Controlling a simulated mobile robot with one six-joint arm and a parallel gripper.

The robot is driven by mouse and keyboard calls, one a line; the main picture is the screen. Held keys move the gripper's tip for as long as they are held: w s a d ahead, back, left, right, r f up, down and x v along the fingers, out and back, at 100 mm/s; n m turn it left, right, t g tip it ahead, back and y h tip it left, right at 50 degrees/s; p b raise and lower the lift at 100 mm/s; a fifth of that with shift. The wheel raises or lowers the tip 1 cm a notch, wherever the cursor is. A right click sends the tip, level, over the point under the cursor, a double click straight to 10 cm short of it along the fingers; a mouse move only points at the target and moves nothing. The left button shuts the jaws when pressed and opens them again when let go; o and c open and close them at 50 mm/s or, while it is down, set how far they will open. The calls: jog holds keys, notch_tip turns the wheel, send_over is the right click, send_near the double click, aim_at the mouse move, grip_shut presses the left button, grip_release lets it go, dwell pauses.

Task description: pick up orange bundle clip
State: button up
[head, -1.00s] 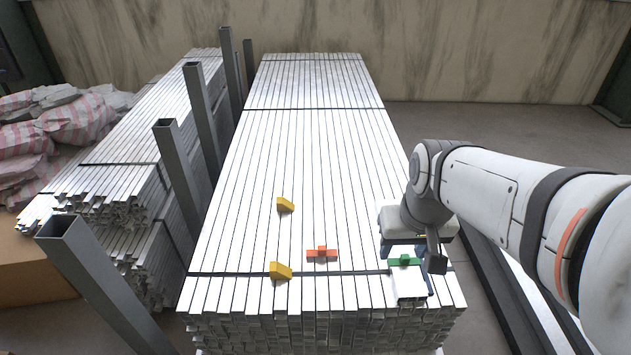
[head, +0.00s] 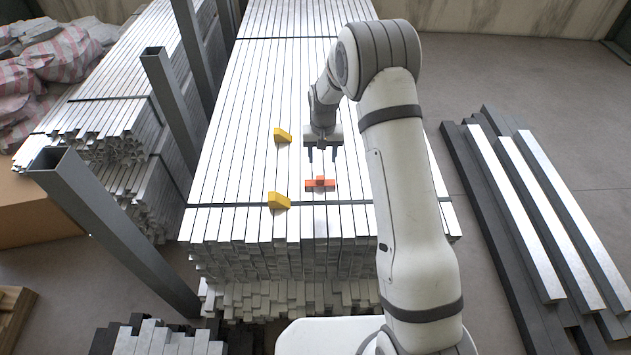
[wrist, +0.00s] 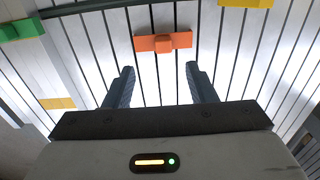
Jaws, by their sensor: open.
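The orange bundle clip (head: 320,184) lies on top of the bundle of metal bars (head: 250,130), close to its front end. In the wrist view the orange clip (wrist: 163,42) shows just beyond the fingertips, near the middle between them. My gripper (head: 323,158) is open and empty, with its fingers pointing down behind the clip in the head view. It also shows in the wrist view (wrist: 160,78), with both fingers apart. The clip is not between the fingers and none of it is hidden in the head view.
Two yellow wedges (head: 283,135) and (head: 279,201) lie left of the clip. A green clip (wrist: 22,29) shows at the wrist view's left edge. Upright grey posts (head: 170,110) stand along the bundle's left side. Loose bars (head: 535,220) lie on the floor at right.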

aim_at(320, 177)
jog(key=f, duration=1)
jog(key=shift+w+a+f+p, duration=0.1)
jog(key=shift+w+a+p, duration=0.2)
jog(key=shift+p, duration=0.1)
jog(key=shift+c, duration=0.5)
jog(key=c, duration=1)
